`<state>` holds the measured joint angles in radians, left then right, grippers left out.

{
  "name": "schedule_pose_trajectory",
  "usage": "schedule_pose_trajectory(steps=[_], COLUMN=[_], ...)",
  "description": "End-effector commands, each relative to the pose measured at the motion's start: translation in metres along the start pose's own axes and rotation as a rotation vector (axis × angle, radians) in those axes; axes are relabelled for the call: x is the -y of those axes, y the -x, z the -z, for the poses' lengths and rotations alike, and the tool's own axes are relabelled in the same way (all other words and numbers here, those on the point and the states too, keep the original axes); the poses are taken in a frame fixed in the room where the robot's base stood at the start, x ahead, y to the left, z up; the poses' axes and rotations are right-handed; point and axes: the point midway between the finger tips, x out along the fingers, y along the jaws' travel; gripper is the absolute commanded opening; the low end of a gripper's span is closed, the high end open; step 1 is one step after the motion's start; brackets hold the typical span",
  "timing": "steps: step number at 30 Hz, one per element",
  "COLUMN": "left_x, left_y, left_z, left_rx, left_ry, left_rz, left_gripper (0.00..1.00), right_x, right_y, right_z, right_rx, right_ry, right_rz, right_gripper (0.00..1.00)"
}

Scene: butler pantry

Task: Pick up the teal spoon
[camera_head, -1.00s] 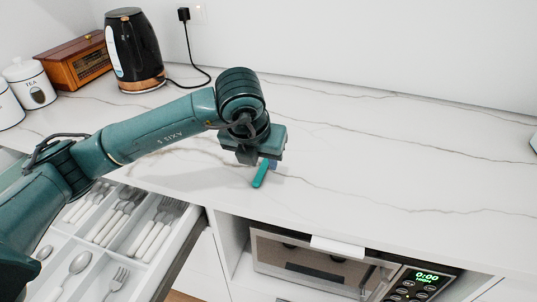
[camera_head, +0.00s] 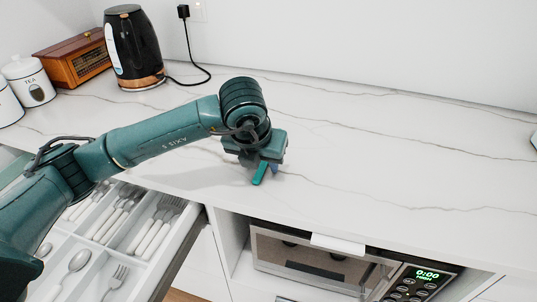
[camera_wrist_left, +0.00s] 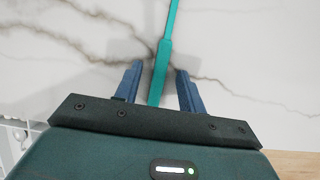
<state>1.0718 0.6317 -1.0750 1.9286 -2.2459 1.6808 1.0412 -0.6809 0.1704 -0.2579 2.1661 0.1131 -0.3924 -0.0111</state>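The teal spoon (camera_head: 259,174) lies on the white marble counter, its handle end showing below my left gripper in the head view. The rest of it is hidden there by the gripper. In the left wrist view the teal spoon (camera_wrist_left: 165,52) runs from the top edge down between the two blue fingers. My left gripper (camera_wrist_left: 157,82) is open, with a finger on each side of the handle and a visible gap to both. In the head view the left gripper (camera_head: 265,168) is low over the counter. My right gripper is not in view.
An open cutlery drawer (camera_head: 180,243) with forks and spoons is below the counter at left. A toaster oven (camera_head: 310,262) sits in a niche below. A black kettle (camera_head: 135,48), wooden box (camera_head: 75,62) and tea canister (camera_head: 29,82) stand at back left.

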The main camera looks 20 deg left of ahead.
Motion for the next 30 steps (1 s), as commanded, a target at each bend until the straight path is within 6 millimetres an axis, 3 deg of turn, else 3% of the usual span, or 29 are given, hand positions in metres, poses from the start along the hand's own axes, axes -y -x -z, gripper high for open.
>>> schedule_pose_trajectory(steps=[2,16,30], left_x=[0.0002,0.0001,0.0], left_y=[-0.0003,-0.0006,0.0022], left_z=[0.0001,0.0004,-0.0006], left_rx=[0.0,-0.001,-0.002], left_ry=[0.0,0.0,0.0], left_rz=[0.001,0.0,0.0], left_gripper=[0.38,0.0,0.0], right_x=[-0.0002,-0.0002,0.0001], right_y=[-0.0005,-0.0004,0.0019], right_z=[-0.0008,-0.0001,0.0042], right_rx=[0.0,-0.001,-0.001], right_ry=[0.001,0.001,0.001], right_rz=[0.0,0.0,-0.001], right_gripper=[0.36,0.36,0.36])
